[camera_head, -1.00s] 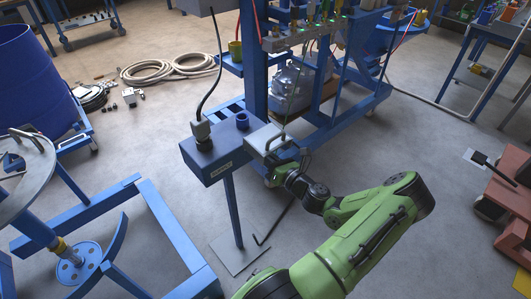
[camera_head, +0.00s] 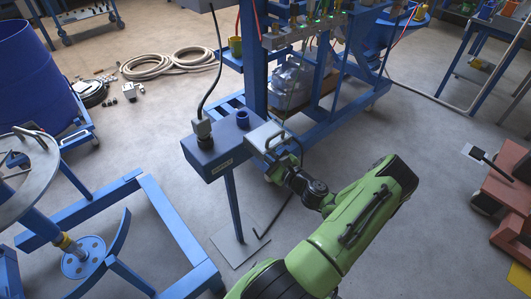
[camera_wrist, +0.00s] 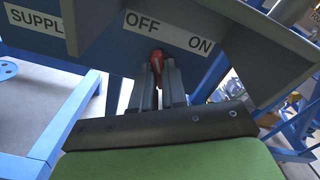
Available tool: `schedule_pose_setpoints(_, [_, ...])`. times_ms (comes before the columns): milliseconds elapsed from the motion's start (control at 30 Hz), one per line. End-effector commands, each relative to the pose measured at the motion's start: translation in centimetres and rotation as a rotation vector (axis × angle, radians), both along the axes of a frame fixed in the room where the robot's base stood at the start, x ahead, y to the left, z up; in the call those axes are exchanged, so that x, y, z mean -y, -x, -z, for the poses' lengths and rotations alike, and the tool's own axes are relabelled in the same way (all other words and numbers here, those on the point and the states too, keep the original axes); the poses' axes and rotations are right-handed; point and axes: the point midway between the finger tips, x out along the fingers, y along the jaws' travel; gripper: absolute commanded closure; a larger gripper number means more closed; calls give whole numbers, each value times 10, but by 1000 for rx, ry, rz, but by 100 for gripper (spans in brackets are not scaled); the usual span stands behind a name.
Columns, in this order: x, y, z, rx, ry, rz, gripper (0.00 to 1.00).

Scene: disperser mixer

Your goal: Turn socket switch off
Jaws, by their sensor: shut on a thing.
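The blue socket box (camera_head: 222,160) stands on a post, with a dark cable plugged into its top left. In the wrist view, its face carries a white label (camera_wrist: 170,33) reading OFF on the left and ON on the right. The small red switch (camera_wrist: 156,57) is below this label, nearer to the OFF word. My gripper (camera_wrist: 158,70) is shut on the red switch, with a finger on each side hiding most of it. In the head view, my gripper (camera_head: 274,158) is at the right end of the box, and the switch is hidden.
A grey plate (camera_head: 262,136) sits on the box's right end, close above my gripper. A blue machine frame (camera_head: 315,120) stands behind. Another blue frame (camera_head: 170,230) is at the lower left. Bare floor (camera_head: 420,240) lies to the right of my arm.

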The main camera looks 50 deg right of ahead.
Motion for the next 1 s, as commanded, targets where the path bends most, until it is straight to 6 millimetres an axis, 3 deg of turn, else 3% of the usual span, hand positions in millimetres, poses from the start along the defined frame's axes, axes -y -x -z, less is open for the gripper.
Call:
schedule_pose_setpoints(400, [0, 0, 1, -39, 167, 0, 100])
schedule_pose_setpoints(933, [0, 0, 0, -44, 189, 0, 100])
schedule_pose_setpoints(967, [0, 0, 0, -44, 189, 0, 83])
schedule_pose_setpoints(1000, [0, 0, 0, -44, 189, 0, 77])
